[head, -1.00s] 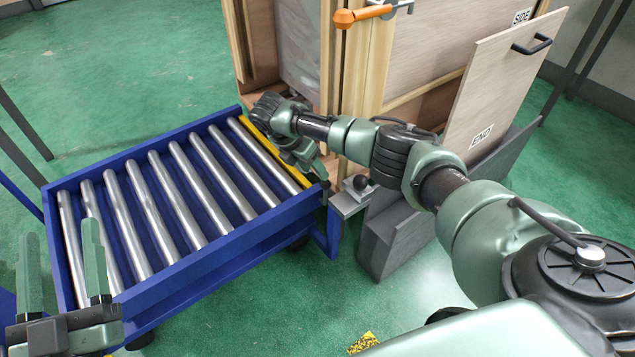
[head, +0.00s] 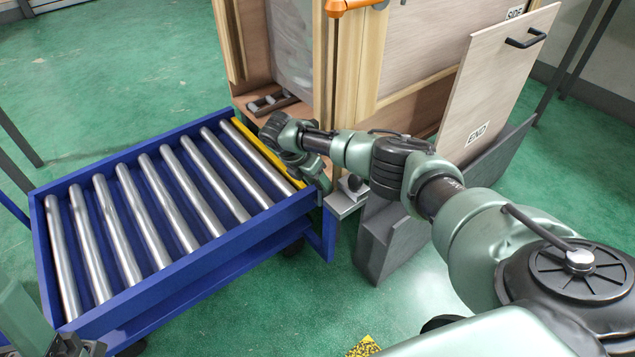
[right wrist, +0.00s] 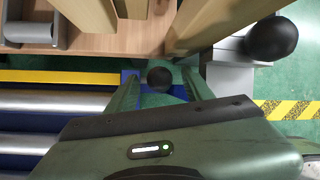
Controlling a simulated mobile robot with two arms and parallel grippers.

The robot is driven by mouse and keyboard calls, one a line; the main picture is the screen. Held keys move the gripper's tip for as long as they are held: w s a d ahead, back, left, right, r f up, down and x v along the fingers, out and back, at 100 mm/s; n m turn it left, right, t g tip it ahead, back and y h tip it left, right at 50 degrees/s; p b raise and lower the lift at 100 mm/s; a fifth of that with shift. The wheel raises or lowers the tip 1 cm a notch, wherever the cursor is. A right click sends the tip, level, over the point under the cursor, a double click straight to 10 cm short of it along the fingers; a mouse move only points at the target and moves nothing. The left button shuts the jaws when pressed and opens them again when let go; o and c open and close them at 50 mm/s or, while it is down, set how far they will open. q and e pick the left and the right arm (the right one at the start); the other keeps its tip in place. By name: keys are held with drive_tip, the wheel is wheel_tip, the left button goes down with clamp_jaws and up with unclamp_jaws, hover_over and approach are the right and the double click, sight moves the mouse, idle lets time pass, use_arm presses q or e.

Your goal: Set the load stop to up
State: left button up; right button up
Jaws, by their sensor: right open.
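The load stop appears to be the yellow bar (head: 264,153) along the right end of the blue roller cart; it also shows in the right wrist view (right wrist: 60,76). My right gripper (head: 319,176) is at the near end of this bar. In the right wrist view its open fingers (right wrist: 161,84) stand either side of a small black knob (right wrist: 160,77), with gaps on both sides. I cannot tell how the knob joins the bar. My left gripper (head: 62,346) is only partly in view at the lower left, away from the bar.
The blue roller cart (head: 190,270) carries several steel rollers. A wooden crate (head: 345,75) stands behind my right arm, with an END panel (head: 497,85) leaning beside it. A second black ball (right wrist: 271,38) sits on a grey block (right wrist: 230,75) close to my right gripper.

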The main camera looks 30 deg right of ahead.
clamp_jaws()
idle(1.4)
